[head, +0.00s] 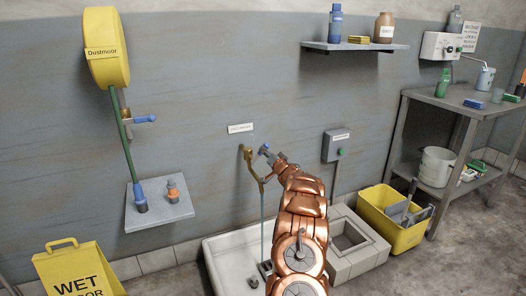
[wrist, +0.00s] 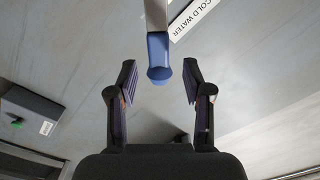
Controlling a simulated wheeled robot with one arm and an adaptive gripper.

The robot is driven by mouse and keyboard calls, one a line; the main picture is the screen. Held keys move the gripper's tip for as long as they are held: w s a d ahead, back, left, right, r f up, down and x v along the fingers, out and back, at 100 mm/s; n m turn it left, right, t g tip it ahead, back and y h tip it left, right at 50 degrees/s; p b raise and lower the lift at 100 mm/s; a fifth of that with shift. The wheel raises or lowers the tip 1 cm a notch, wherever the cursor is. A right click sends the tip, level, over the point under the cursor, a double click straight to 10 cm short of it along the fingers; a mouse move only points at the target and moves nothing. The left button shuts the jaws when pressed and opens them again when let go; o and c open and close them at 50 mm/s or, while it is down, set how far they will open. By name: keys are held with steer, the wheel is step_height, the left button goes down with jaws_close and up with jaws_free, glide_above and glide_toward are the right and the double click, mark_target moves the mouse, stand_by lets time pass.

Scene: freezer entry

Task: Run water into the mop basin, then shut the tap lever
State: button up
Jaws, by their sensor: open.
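The brass tap (head: 247,155) sticks out of the wall above the white mop basin (head: 213,262). Its lever has a blue end (head: 264,149), also seen in the wrist view (wrist: 159,58). A thin pale-blue stream (head: 263,222) hangs from the tap's spout down into the basin. My gripper (head: 270,157) is at the tap lever. In the wrist view my gripper (wrist: 159,78) is open, with the blue lever end just ahead of and between the fingertips, not gripped. My arm hides part of the basin, and the water level cannot be made out.
A grey switch box (head: 337,145) is right of the tap. A yellow bucket (head: 385,222) and a metal table (head: 450,97) stand at right.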

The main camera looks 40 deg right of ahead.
mark_target(259, 151)
steer(key=shift+x, duration=2.25)
jaws_close()
